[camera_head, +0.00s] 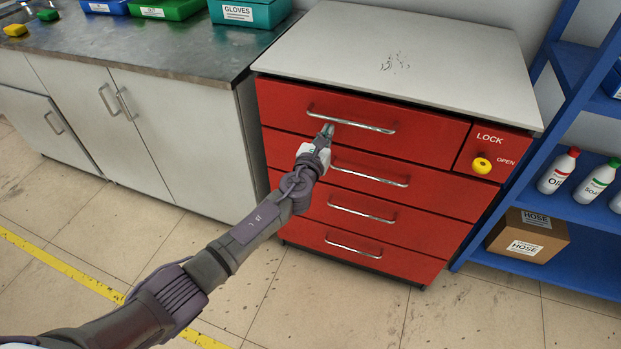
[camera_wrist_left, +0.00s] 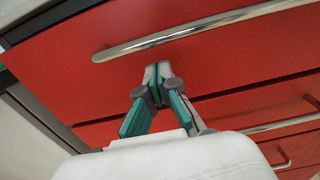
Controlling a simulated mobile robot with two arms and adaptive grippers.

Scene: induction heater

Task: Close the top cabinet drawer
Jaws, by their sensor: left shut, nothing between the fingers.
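The red cabinet has several drawers with silver bar handles. The top drawer (camera_head: 420,122) is level with the lock panel beside it and looks shut or nearly shut. Its handle (camera_head: 351,118) also shows in the left wrist view (camera_wrist_left: 200,30). My left gripper (camera_head: 327,130) is shut and empty. It points at the top drawer front, just below the left part of the handle, and its fingertips (camera_wrist_left: 157,70) are close to the red face. Whether they touch it I cannot tell. My right gripper is not in view.
The cabinet's pale top (camera_head: 460,60) is bare. A lock panel with a yellow knob (camera_head: 481,165) is at the right. A grey counter (camera_head: 130,45) with bins stands left. A blue shelf (camera_head: 580,205) with bottles and a box (camera_head: 527,236) stands right. The floor in front is clear.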

